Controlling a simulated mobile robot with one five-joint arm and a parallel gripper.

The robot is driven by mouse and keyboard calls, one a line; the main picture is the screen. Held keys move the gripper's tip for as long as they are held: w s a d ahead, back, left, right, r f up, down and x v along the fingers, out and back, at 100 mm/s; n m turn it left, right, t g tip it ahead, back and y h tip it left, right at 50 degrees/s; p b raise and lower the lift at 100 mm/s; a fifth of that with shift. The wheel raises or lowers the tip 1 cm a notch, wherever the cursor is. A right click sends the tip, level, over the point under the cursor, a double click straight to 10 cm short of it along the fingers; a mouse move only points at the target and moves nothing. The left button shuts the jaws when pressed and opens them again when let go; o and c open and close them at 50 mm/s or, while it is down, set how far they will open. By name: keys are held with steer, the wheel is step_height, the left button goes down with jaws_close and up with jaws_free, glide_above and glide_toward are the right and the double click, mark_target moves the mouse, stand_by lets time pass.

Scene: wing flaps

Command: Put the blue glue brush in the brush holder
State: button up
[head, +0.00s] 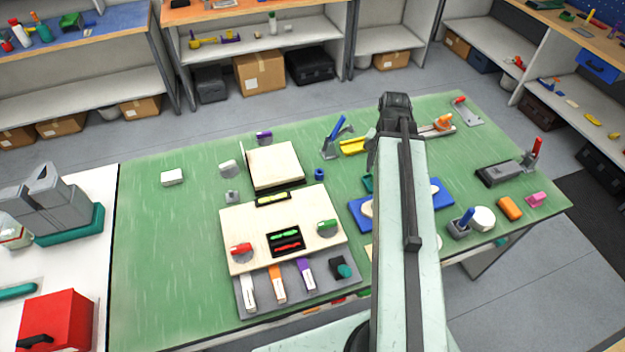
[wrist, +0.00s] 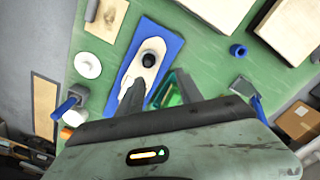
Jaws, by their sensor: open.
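A blue-handled item, which looks like the glue brush (head: 467,216), stands tilted in a small grey square cup, which looks like the brush holder (head: 459,230), near the table's right front edge. The brush handle (wrist: 64,106) and the holder (wrist: 79,91) also show at the left of the wrist view. My gripper (wrist: 147,90) is open and empty, over the blue tray (wrist: 172,42), well apart from the brush. In the head view my arm hides the gripper. Another blue handle (head: 337,127) rises from a grey stand farther back.
The blue tray (head: 443,190) is partly behind my arm. Wooden panels (head: 275,165) lie left. The green table (head: 160,240) is clear at its left.

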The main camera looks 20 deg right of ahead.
steer(key=w+a+n, duration=0.2)
steer(key=a+n, duration=0.7)
steer(key=a, duration=1.5)
steer(key=shift+w+a+n, duration=0.4)
